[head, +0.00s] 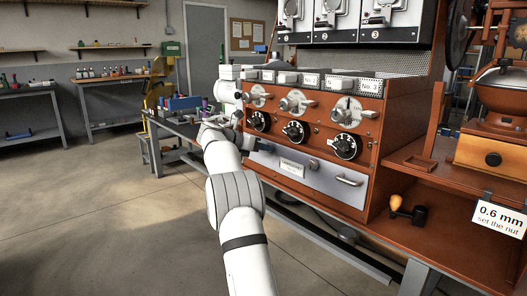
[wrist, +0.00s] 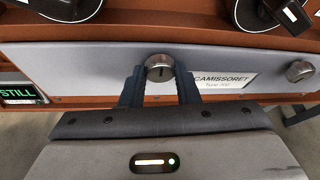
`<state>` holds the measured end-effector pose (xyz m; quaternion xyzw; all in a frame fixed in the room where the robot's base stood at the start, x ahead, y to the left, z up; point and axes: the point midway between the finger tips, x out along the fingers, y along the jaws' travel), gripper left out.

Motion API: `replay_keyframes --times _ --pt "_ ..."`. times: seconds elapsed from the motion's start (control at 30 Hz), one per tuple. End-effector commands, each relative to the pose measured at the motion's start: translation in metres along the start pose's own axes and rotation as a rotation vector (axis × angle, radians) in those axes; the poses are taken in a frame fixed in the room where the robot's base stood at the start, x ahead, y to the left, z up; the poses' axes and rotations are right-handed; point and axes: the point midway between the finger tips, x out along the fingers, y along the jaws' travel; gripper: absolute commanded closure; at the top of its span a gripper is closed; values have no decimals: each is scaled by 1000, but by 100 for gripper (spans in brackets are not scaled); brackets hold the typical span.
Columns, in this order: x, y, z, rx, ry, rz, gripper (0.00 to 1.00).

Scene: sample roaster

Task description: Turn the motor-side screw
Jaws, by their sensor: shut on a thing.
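A round metal screw (wrist: 160,67) with an upright slot shows on the grey front panel (wrist: 80,62) in the wrist view. My gripper (wrist: 160,84) has its two dark fingers on either side of this screw and is shut on it. A second metal screw (wrist: 300,71) is on the same panel, right of the label; in the head view it is the small knob (head: 313,164). My gripper (head: 262,147) is at the panel's left end in the head view, and the held screw is mostly hidden there. No mark shows which screw is motor-side.
Black dials (head: 294,131) and metal levers (head: 295,102) sit above the panel. A bar handle (head: 349,180) sticks out at its right. A green "STILL" display (wrist: 20,94) is at the left in the wrist view. Open floor (head: 110,220) lies to the left.

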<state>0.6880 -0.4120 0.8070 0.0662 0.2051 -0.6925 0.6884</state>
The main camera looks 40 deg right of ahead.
Motion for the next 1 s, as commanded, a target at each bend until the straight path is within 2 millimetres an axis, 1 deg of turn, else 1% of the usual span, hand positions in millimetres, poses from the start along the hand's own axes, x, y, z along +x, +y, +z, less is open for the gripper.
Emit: replay_keyframes --times 0.23,0.63,0.67,0.9,1.0 --pt "-1 0 -1 45 3 21 94" --pt "0 0 0 50 4 23 94" --pt "0 0 0 50 4 23 71" --pt "0 0 0 49 3 21 51" --pt "0 0 0 49 3 21 50"
